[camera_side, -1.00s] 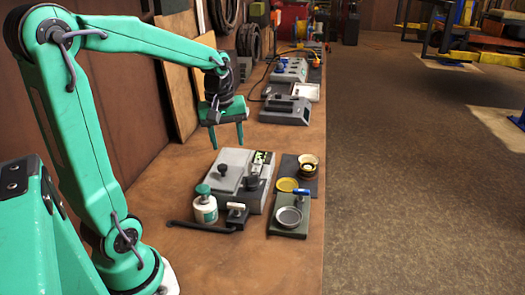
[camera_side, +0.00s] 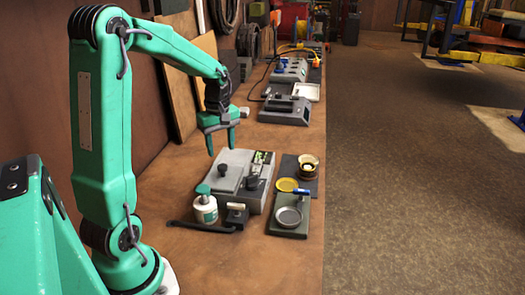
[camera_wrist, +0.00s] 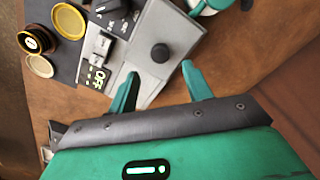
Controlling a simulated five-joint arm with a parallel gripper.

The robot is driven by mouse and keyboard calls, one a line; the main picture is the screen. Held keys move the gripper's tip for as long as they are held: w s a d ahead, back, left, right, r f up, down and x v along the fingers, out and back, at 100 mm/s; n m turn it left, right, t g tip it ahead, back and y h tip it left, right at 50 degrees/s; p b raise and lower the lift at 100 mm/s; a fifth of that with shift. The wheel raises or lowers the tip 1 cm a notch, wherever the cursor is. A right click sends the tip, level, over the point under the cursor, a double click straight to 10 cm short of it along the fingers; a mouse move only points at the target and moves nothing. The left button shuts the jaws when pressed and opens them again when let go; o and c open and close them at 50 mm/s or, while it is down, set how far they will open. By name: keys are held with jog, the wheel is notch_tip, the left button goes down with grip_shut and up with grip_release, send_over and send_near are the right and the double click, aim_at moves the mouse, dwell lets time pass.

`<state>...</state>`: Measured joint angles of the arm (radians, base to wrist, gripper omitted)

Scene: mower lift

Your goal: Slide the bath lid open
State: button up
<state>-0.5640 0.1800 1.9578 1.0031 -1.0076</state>
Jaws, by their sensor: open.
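The bath is a grey box (camera_side: 258,204) on the bench in the side view. Its lid (camera_side: 228,172) is a flat grey plate lying over the top, and no opening shows. A round black knob (camera_wrist: 160,53) stands on the lid plate (camera_wrist: 150,80) in the wrist view. My gripper (camera_side: 221,151) is open and empty, pointing down above the far left end of the bath. In the wrist view the knob appears just beyond the fingertips (camera_wrist: 158,68), between them and touching neither. A panel with a lit OFF display (camera_wrist: 98,77) is beside the lid.
A grey dish (camera_side: 289,217), a yellow dish (camera_side: 287,184) and a small jar (camera_side: 307,168) are at right. Bench left of the bath is clear.

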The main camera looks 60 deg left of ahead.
aim_at(223, 166)
jog(key=shift+f, duration=3.1)
jog(key=shift+c, duration=0.2)
grip_shut()
